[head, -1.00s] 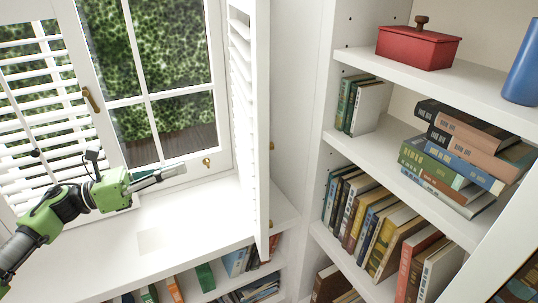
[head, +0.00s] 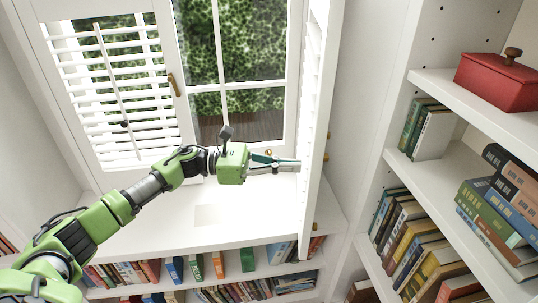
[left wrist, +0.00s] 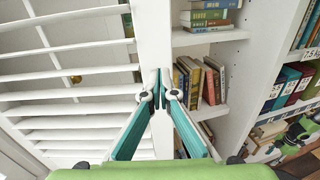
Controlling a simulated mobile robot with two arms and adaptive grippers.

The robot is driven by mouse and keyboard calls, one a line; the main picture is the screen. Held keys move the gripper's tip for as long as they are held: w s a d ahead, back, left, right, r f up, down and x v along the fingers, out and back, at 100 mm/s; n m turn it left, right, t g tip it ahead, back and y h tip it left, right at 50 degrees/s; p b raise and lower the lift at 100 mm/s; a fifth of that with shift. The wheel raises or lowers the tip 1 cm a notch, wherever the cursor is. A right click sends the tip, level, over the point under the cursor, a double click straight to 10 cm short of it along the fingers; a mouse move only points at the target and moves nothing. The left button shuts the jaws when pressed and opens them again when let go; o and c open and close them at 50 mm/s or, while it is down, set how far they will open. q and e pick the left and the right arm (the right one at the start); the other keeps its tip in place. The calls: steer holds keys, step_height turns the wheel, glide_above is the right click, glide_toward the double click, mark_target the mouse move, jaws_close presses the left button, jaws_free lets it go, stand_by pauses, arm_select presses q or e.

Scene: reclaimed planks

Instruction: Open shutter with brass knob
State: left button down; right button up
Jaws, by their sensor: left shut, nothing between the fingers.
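The right white louvred shutter (head: 315,130) stands swung out from the window, seen almost edge-on in the head view. The left shutter (head: 72,95) covers the left pane, with a dark knob (head: 125,124) on its slats. A small brass piece (head: 268,153) sits low on the window frame; it also shows between slats in the left wrist view (left wrist: 75,78). My left gripper (head: 296,165) is shut and empty, its tips at the right shutter. In the left wrist view the fingertips (left wrist: 160,92) lie in front of the shutter's upright (left wrist: 154,50); contact is unclear.
A brass window handle (head: 173,84) is on the middle post. The white sill (head: 250,212) under the arm is clear. Low shelves of books (head: 150,272) lie below it. A tall bookcase (head: 390,175) with a red box (head: 498,80) stands at the right.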

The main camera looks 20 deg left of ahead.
arm_select(q)
steer(key=shift+x, duration=0.75)
steer(key=shift+w+d, duration=0.1)
steer(key=shift+d, duration=0.1)
steer(key=shift+d+f, duration=0.15)
steer(key=shift+d, duration=0.2)
steer(key=b+x, duration=0.3)
steer(key=x, duration=0.7)
steer(key=shift+w+d, duration=0.2)
steer(key=shift+d, duration=0.05)
